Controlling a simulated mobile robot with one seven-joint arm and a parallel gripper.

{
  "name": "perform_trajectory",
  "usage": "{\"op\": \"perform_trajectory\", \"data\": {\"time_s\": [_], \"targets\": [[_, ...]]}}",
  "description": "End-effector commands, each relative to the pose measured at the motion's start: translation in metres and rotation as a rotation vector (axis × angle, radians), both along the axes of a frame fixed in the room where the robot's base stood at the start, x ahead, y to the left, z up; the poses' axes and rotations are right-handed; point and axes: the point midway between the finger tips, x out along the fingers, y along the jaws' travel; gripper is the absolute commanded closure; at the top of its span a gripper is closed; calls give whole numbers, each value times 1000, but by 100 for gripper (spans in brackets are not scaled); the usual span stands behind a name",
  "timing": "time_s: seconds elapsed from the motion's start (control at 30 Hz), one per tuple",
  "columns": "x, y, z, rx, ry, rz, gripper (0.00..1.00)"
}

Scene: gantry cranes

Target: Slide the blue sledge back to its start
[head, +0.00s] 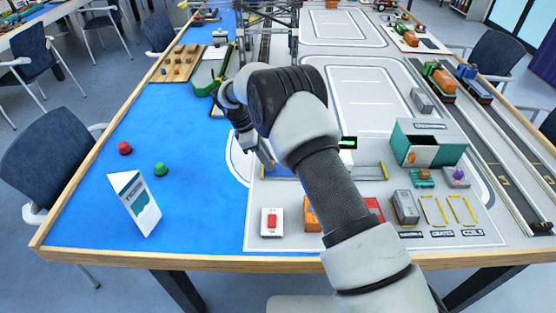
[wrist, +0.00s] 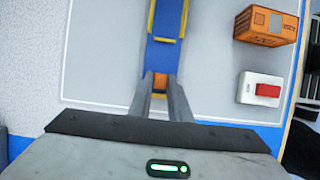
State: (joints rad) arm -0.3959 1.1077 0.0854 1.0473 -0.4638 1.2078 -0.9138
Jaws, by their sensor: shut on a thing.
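The blue sledge (wrist: 162,56) shows in the wrist view as a blue piece with yellow parts and a small orange part (wrist: 161,80) at its near end. My gripper (wrist: 160,84) is shut on this orange part, one finger on each side. In the head view my gripper (head: 268,163) is low over the table, left of my forearm. A blue strip (head: 279,172) that looks like the sledge shows beside it. The grey track with a yellow end post (head: 384,171) runs to the right, partly hidden behind my arm.
A white box with a red button (head: 271,221) and an orange container (head: 312,213) stand in front of the track. A green-grey open box (head: 428,146) stands to the right. A white sign (head: 134,203) and red and green knobs stand on the clear blue area at left.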

Motion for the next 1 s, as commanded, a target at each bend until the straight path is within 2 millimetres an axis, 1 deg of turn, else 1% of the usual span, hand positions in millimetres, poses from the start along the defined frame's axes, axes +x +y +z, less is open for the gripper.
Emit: {"op": "perform_trajectory", "data": {"time_s": [0.03, 0.33, 0.37, 0.4, 0.47, 0.8, 0.87, 0.97, 1.0], "targets": [[0, 4, 1, 4, -3, 1, 100], [0, 7, 1, 8, -4, 3, 100], [0, 7, 1, 8, -4, 3, 80], [0, 7, 1, 8, -4, 3, 73], [0, 6, 1, 7, -3, 2, 64], [0, 5, 3, 4, -2, 2, 64], [1, 7, 8, 5, -3, 2, 64], [1, 13, 22, 5, -4, 3, 64], [1, 16, 29, 6, -5, 3, 64]]}}
